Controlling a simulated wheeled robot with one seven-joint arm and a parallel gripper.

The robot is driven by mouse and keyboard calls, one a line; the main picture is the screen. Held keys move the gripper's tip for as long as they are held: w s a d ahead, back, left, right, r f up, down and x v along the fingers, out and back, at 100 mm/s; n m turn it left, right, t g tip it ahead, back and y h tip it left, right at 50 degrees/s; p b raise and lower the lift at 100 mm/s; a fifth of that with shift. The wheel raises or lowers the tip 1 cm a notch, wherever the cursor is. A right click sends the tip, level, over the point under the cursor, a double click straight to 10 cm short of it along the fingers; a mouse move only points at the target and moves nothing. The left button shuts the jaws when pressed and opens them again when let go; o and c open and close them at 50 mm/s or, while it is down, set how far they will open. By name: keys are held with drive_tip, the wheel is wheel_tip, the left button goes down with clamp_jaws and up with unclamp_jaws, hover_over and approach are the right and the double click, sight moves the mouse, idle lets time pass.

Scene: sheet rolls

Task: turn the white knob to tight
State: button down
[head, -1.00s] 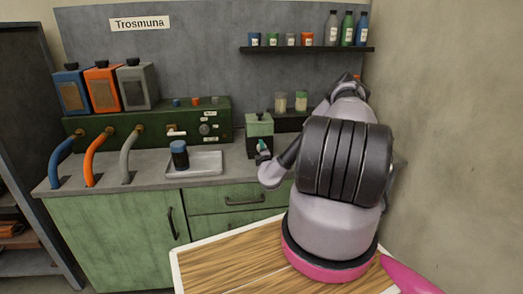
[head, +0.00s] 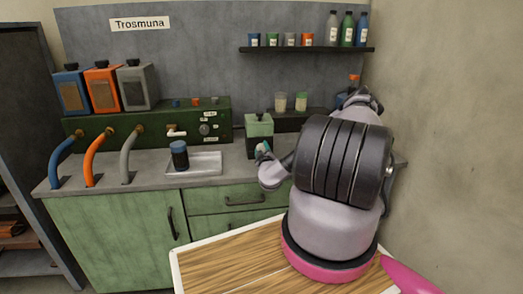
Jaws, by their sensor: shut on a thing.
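My gripper (head: 263,151) is at the lower front of this box, small in view and partly covered by my own wrist. Its fingers are shut on a small pale thing at the box's front, which I take to be the white knob; the knob is mostly hidden. Its marks and how far it is turned cannot be read.
A green panel (head: 150,129) with a white tap (head: 177,132) and hoses stands behind. A shelf (head: 306,49) holds bottles. A wall (head: 445,130) bounds the right.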

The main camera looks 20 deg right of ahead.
drive_tip(key=shift+f+m, duration=0.1)
drive_tip(key=shift+m, duration=0.4)
drive_tip(key=shift+s, duration=0.1)
drive_tip(key=shift+c, duration=1.3)
unclamp_jaws()
drive_tip(key=v, duration=1)
drive_tip(key=shift+s, duration=0.35)
drive_tip(key=shift+a, duration=0.1)
